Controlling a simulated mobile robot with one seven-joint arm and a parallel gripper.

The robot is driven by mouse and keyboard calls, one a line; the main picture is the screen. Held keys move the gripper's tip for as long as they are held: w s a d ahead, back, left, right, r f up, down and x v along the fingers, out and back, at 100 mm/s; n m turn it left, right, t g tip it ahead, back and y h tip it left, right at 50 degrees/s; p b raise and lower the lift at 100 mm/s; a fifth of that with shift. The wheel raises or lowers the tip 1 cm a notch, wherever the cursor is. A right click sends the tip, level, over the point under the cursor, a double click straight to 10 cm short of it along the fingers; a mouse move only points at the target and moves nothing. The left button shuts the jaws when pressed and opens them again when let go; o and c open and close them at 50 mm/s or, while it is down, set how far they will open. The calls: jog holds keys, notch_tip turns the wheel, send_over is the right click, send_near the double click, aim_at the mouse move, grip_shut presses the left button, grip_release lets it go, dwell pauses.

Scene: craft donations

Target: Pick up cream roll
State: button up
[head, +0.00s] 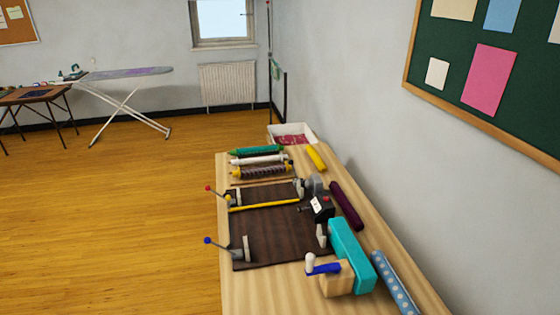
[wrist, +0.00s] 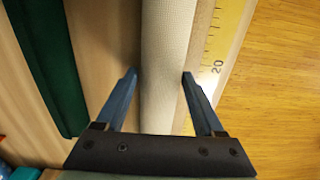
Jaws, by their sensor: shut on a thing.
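The cream roll (wrist: 166,60) runs up the middle of the wrist view, with a fine woven surface. My gripper (wrist: 159,78) has one blue finger on each side of it and is shut on it. The roll's ends are out of that view or hidden behind the gripper body. In the head view, a pale roll (head: 258,160) lies at the far end of the table between a green roll (head: 256,151) and a patterned brown roll (head: 262,171). I cannot tell if it is the same roll. My gripper does not show clearly in the head view.
In the wrist view, a dark green strip (wrist: 45,60) lies left and a yellow ruler (wrist: 226,45) right, with floor beyond. A white bin (head: 310,128) stands beyond.

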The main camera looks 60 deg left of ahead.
grip_shut()
jog(key=shift+r, duration=0.1)
